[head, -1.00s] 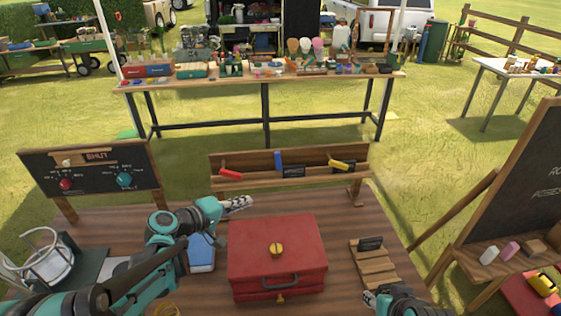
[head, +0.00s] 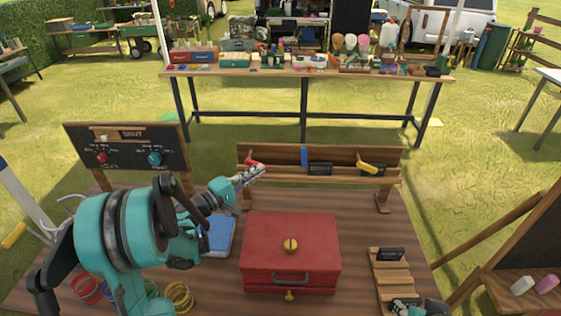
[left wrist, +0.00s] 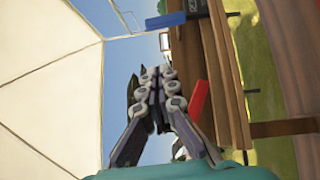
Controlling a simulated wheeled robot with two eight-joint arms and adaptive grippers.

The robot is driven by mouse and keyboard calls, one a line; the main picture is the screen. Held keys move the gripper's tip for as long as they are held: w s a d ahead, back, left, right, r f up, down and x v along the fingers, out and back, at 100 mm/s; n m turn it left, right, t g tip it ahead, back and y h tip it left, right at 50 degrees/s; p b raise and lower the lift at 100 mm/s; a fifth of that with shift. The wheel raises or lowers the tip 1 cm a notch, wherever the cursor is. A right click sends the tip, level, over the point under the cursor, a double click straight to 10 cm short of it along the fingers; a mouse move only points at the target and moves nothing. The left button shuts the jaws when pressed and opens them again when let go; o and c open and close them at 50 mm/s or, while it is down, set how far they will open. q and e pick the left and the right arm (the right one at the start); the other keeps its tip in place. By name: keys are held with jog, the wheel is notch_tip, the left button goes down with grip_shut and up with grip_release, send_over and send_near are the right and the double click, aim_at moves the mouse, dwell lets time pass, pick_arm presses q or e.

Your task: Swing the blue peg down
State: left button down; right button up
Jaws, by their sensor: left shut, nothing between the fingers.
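The blue peg (head: 304,156) stands upright on the wooden rack (head: 340,175) at the back of the table. It also shows in the left wrist view (left wrist: 166,20), at the top. The red peg (head: 254,163) is to its left and the yellow peg (head: 368,167) to its right, both tilted. My left gripper (head: 252,172) is shut and empty, just in front of the red peg and left of the blue peg. In the left wrist view its closed fingers (left wrist: 152,78) are apart from the blue peg. My right gripper (head: 402,306) shows only partly at the bottom edge.
A red toolbox (head: 291,245) stands in the middle of the table. A blue item (head: 217,236) lies left of it, partly behind my left arm. A stepped wooden stand (head: 390,270) is on the right. A black panel with knobs (head: 128,150) stands at the back left.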

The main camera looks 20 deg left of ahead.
aim_at(304, 157)
pick_arm(q)
jog(key=s+d+f+b+x, duration=0.1)
jog(key=d+b+x, duration=0.1)
jog(key=x, duration=1)
jog(key=shift+d+r+b, duration=0.25)
jog(key=shift+r+b, duration=0.2)
jog(key=shift+r, duration=0.1)
jog(key=shift+d+r+m+p, duration=0.2)
jog(key=shift+m+p, duration=0.1)
jog(key=shift+p, duration=0.25)
